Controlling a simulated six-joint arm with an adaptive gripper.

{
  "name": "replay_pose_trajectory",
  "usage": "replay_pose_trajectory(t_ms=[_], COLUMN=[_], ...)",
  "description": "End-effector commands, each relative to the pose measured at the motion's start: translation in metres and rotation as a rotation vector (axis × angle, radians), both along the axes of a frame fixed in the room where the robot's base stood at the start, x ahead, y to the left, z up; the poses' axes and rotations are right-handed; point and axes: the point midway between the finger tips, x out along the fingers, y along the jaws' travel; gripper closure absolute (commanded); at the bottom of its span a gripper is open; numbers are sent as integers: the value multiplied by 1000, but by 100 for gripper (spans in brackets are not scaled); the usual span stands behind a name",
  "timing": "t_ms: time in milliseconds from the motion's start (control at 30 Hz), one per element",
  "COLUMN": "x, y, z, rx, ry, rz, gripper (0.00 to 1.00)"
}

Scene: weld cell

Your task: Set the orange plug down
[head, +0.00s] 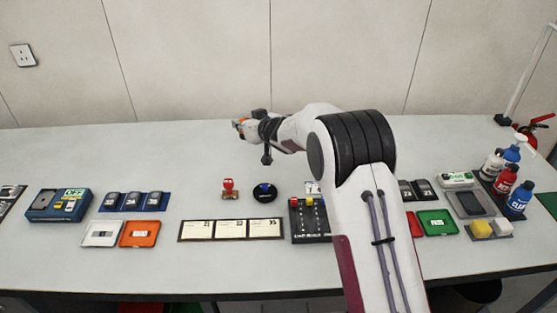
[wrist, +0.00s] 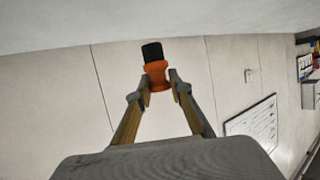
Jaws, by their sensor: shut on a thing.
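The orange plug (wrist: 158,72) has a black end and sits between the fingertips of my gripper (wrist: 157,87) in the wrist view. My gripper is shut on its orange part, with the black end sticking out past the fingertips. In the head view my gripper (head: 238,127) is above the back part of the table (head: 180,150), left of my arm's elbow. Only a small orange bit of the plug (head: 241,121) shows there.
A red stamp-like piece (head: 229,187) and a round black base with a blue part (head: 264,192) stand below my gripper in the picture. White cards (head: 232,229) lie in front. An orange tray (head: 139,233) is at left, bottles (head: 505,178) at right. The back left table is clear.

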Motion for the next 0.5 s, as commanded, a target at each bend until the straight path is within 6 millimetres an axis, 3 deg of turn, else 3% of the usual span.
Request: replay_pose_trajectory(t_ms=[33, 200, 500], x=[5, 15, 17], y=[-17, -66, -133], z=[0, 2, 6], rx=[0, 0, 1], ry=[0, 0, 0], rz=[-16, -36, -4], gripper=[96, 96, 96])
